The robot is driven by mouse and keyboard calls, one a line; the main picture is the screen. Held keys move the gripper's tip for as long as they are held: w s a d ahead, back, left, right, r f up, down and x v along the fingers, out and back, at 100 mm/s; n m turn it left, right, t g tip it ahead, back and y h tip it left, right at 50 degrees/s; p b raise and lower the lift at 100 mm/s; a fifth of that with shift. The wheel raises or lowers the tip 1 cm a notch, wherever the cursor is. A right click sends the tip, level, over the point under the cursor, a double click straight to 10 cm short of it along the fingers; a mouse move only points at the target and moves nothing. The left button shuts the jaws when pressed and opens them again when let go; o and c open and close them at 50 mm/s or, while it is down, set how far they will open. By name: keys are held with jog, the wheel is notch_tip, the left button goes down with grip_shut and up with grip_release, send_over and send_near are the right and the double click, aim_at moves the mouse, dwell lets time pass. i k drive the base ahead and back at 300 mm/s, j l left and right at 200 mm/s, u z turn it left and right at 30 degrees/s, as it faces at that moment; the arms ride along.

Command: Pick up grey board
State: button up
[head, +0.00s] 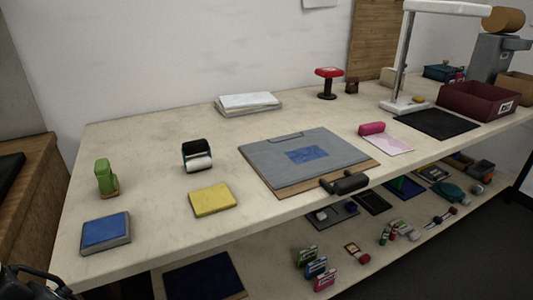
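The grey board (265,153) lies flat near the front middle of the long table (150,160). A brown wooden sheet (290,192) shows from under its front and right edges. A blue patch (307,154) lies on its middle, and a dark clip-like strip is at its back edge. A dark roller (350,184) with a handle lies at its front right edge; I cannot tell if they touch. A dark part of my gripper (32,282) shows at the bottom left corner, far from the board. It is cut off, so its opening is hidden.
A yellow pad (213,199), a black-and-white roll holder (197,156), a blue ink pad (106,233) and a green stapler-like item (105,177) stand left of the board. A pink roll (372,128) is to its right. A lower shelf (290,259) holds several small items.

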aim_at(291, 164)
jog(key=l+u, duration=0.15)
jog(key=u, duration=1.35)
jog(key=l+u, duration=0.4)
jog(key=k+l+u, duration=0.1)
jog(key=u, duration=0.25)
jog(key=k+l+u, duration=0.1)
jog(key=l+u, duration=0.3)
jog(key=k+l+u, duration=0.6)
jog(key=u, duration=0.15)
jog(key=k+l+u, duration=0.15)
jog(key=k, duration=0.3)
jog(key=k+l+u, duration=0.2)
jog(key=k+l, duration=0.3)
jog(key=k, duration=0.25)
jog(key=k+l, duration=0.1)
jog(key=k, duration=0.3)
jog(key=k+l, duration=0.15)
jog(key=k, duration=0.2)
